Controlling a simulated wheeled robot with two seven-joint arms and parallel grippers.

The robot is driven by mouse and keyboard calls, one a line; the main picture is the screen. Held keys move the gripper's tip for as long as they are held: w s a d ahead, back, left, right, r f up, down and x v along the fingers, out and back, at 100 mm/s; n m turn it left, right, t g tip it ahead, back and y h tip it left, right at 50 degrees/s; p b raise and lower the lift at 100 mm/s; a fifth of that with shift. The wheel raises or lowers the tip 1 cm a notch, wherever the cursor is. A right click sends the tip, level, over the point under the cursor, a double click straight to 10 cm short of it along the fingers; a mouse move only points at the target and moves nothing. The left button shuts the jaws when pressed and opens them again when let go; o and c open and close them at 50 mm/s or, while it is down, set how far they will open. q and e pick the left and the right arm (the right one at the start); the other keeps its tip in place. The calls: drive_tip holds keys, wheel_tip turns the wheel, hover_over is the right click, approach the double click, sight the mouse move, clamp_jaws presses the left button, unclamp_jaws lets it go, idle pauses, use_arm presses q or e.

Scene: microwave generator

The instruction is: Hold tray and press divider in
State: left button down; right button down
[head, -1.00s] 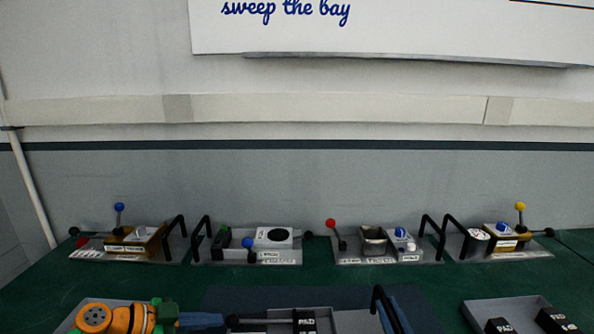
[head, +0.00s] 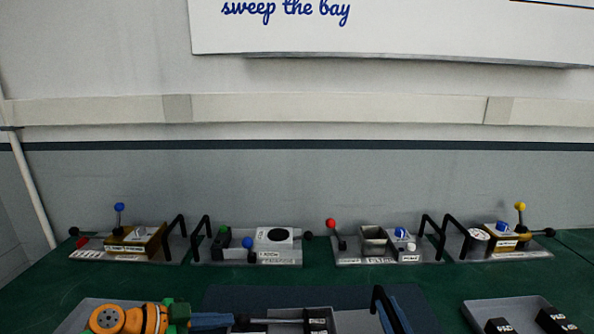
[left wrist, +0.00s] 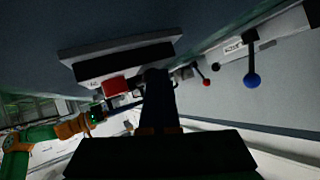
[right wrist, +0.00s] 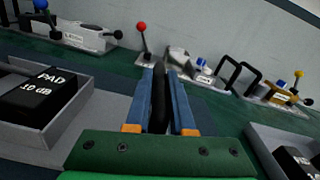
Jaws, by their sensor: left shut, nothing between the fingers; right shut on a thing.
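A grey tray (head: 355,321) shows at the bottom middle of the head view, cut off by the frame. A black block (head: 317,324) with white lettering sits in it; the right wrist view shows a block marked PAD 10 dB (right wrist: 40,96). My right gripper (head: 392,308) is shut on the tray's black upright handle (right wrist: 160,95) at its right end. My left gripper (head: 238,322) is shut with nothing between its fingers, low at the tray's left side. In the dark left wrist view a red piece (left wrist: 115,86) shows beside its fingers. I cannot clearly make out the divider.
Another grey tray (head: 472,308) with black pads stands at the right, and a tray edge (head: 85,311) shows at the left. Several stations with black handles and coloured knobs, one red (head: 330,223), line the back of the green table.

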use_arm(q)
drive_tip(key=shift+d, duration=0.25)
use_arm(e)
drive_tip(key=shift+a+f, duration=0.1)
use_arm(q)
drive_tip(key=shift+d, duration=0.55)
drive_tip(key=shift+a+r, duration=1.25)
drive_tip(key=shift+r, duration=0.25)
use_arm(e)
drive_tip(key=c, duration=0.8)
unclamp_jaws()
drive_tip(key=shift+c, duration=0.2)
drive_tip(key=shift+o, duration=0.7)
drive_tip(key=shift+w+f, duration=0.1)
drive_tip(key=shift+w, duration=0.15)
use_arm(q)
drive_tip(key=v, duration=1.2)
drive_tip(key=shift+a, duration=0.1)
use_arm(e)
drive_tip(key=shift+s, duration=0.15)
